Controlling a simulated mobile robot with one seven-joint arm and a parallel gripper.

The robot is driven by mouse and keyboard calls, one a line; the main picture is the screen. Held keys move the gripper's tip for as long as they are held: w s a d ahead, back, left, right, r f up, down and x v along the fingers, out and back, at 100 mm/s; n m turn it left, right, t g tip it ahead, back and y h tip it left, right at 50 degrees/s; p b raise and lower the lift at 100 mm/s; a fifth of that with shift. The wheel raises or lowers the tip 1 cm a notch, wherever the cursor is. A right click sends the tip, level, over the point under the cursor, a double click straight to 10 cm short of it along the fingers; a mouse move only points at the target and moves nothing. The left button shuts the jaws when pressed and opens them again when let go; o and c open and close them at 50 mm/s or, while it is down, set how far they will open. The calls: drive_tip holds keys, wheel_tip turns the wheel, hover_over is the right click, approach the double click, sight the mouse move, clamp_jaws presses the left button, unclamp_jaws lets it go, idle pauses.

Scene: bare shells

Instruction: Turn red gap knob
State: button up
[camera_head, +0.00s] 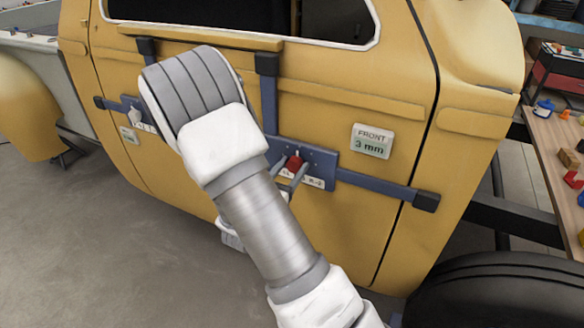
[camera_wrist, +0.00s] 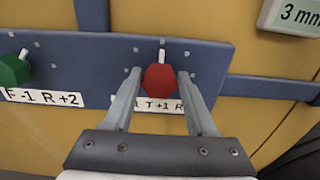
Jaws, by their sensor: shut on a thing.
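The red gap knob (camera_wrist: 160,79) sits on the blue plate (camera_wrist: 215,62) fixed to the yellow door, with a white pointer aimed upward in the wrist view. My gripper (camera_wrist: 158,74) has one finger on each side of the red knob and is shut on it. In the head view the red knob (camera_head: 294,163) shows between my finger ends, with part of the blue plate (camera_head: 322,160) around it. A label under the knob reads "T +1 R" in part; my fingers hide the rest.
A green knob (camera_wrist: 14,69) with a label "F -1 R +2" is left on the same plate. A "FRONT 3 mm" display (camera_head: 372,141) is on the door at right. Blue bars (camera_head: 375,187) cross the door. A wooden bench (camera_head: 560,150) and a tyre (camera_head: 500,290) are at right.

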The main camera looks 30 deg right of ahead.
drive_tip(key=shift+f+m+b, duration=0.15)
drive_tip(key=shift+m+b, duration=0.15)
drive_tip(key=shift+b, duration=0.05)
drive_tip(key=m+b, duration=0.4)
drive_tip(key=b, duration=0.1)
drive_tip(key=shift+s+f, duration=0.1)
drive_tip(key=shift+f, duration=0.1)
drive_tip(key=m+b, duration=0.3)
drive_tip(key=b, duration=0.1)
drive_tip(key=shift+r, duration=0.1)
drive_tip(key=shift+m, duration=0.4)
drive_tip(key=shift+r+b, duration=0.1)
drive_tip(key=shift+b, duration=0.25)
drive_tip(key=o, duration=1.3)
drive_tip(key=shift+o, duration=0.2)
drive_tip(key=shift+s, duration=0.1)
drive_tip(key=p+v, duration=0.1)
drive_tip(key=v, duration=1.6)
